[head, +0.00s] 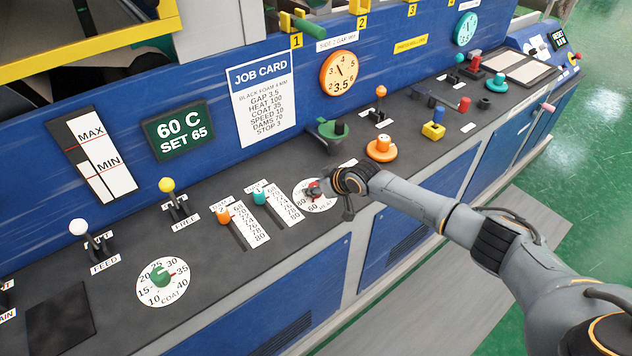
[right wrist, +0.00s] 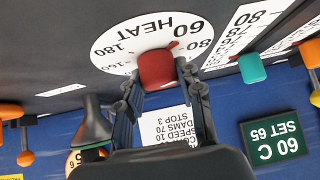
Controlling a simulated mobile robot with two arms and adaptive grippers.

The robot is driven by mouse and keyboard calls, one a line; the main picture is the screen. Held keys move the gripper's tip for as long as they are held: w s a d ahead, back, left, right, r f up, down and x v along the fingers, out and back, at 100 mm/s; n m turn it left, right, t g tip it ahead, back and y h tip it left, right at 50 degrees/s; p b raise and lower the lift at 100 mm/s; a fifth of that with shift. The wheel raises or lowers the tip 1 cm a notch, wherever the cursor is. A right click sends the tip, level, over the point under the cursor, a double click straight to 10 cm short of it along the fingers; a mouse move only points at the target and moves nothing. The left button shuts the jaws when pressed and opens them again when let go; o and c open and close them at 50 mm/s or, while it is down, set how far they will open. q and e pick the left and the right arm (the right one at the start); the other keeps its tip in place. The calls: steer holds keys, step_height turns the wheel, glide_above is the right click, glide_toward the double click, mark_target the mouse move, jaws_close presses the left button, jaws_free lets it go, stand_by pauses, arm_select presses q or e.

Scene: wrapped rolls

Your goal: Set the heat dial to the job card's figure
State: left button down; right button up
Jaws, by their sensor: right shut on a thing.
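The heat dial (head: 301,188) is a white disc with a red knob (head: 313,186) on the console. My right gripper (head: 321,188) reaches in from the right and is shut on the knob. In the right wrist view both fingers flank the red knob (right wrist: 157,70), and its small pointer tip lies towards 60 and 80. The job card (head: 262,98) on the blue panel reads HEAT 100. The green display (head: 177,131) reads 60 C, SET 65. My left gripper is not in view.
Two sliders, orange (head: 223,215) and teal (head: 260,196), stand left of the heat dial. The green coat dial (head: 160,275) lies nearer the front left.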

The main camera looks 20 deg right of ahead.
steer(key=m+p, duration=0.1)
steer(key=p, duration=0.1)
steer(key=m+h+p, duration=0.1)
steer(key=p, duration=0.1)
steer(key=shift+s+a+r+t+h, duration=0.1)
steer(key=shift+a+r+t+h, duration=0.1)
steer(key=shift+r+t+h, duration=0.1)
steer(key=shift+f+m+h+p, duration=0.1)
steer(key=shift+m+h+p, duration=0.25)
steer(key=shift+m, duration=0.25)
steer(key=shift+a+f+m+h, duration=0.1)
steer(key=shift+f+m+h, duration=0.15)
steer(key=shift+m+h, duration=0.55)
steer(key=shift+f+m+h, duration=0.15)
steer(key=shift+m+h, duration=0.4)
steer(key=shift+m, duration=0.45)
steer(key=m+g+h+b, duration=0.1)
steer(key=m+h+b, duration=0.2)
steer(key=b, duration=0.3)
steer(key=m+g+h+b, duration=0.2)
steer(key=m+h+b, duration=0.1)
steer(key=m+b, duration=0.2)
steer(key=shift+m+b, duration=0.4)
steer(key=shift+b, duration=0.6)
steer(key=shift+m+g+b, duration=0.5)
steer(key=shift+b, duration=0.25)
steer(key=shift+r+h, duration=0.2)
steer(key=shift+h, duration=0.1)
steer(key=shift+w, duration=0.2)
